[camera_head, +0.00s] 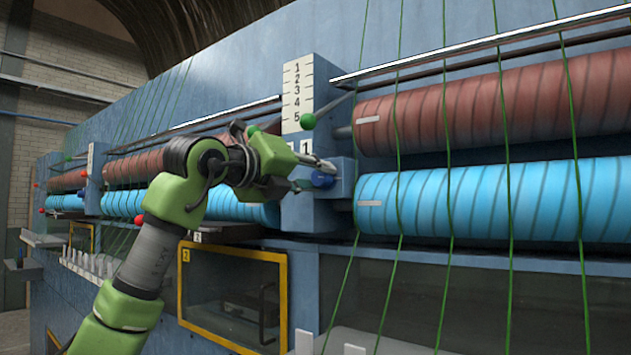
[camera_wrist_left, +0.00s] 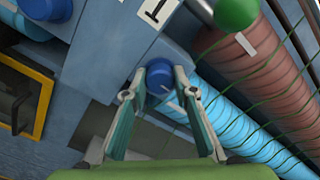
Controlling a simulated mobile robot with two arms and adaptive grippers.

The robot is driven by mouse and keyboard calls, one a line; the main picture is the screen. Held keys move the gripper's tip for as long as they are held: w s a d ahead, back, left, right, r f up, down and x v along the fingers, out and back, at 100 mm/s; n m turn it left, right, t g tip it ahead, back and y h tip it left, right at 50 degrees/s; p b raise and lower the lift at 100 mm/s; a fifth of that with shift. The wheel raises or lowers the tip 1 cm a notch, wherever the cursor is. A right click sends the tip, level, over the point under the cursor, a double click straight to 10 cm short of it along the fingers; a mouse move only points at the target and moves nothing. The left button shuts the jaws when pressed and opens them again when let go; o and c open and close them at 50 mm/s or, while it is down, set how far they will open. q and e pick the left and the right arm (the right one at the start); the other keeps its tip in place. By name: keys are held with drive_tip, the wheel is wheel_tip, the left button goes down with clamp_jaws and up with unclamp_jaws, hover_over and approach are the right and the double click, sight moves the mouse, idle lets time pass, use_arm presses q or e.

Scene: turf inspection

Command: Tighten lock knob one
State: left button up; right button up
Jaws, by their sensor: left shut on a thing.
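Lock knob one is a blue round knob (camera_head: 322,179) on the blue housing under the label "1" (camera_head: 305,147). In the left wrist view the knob (camera_wrist_left: 160,82) sits between the two fingertips, just below the label (camera_wrist_left: 157,10). My left gripper (camera_head: 312,172) comes in from the left and is shut on the knob; its fingers (camera_wrist_left: 160,80) lie on both sides of it. Part of the knob is hidden behind the fingers. My right gripper is not in view.
A red-brown roller (camera_head: 480,105) and a light-blue roller (camera_head: 490,198) lie to the right, with green strands running across. A yellow-framed window (camera_head: 232,296) is below.

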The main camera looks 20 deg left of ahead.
use_arm(q)
drive_tip(key=n+b, duration=0.1)
drive_tip(key=n, duration=0.3)
drive_tip(key=shift+n+b, duration=0.3)
drive_tip(key=shift+b, duration=0.1)
drive_tip(key=n+b, duration=0.1)
drive_tip(key=n, duration=0.3)
drive_tip(key=shift+r+n+b, duration=0.1)
drive_tip(key=shift+n+b, duration=0.2)
drive_tip(key=shift+b, duration=0.1)
drive_tip(key=n+b, duration=0.2)
drive_tip(key=n, duration=0.3)
drive_tip(key=shift+s+a, duration=0.1)
drive_tip(key=shift+r+n+b, duration=0.15)
drive_tip(key=shift+n+b, duration=0.5)
drive_tip(key=shift+n, duration=1.45)
drive_tip(key=o, duration=1.1)
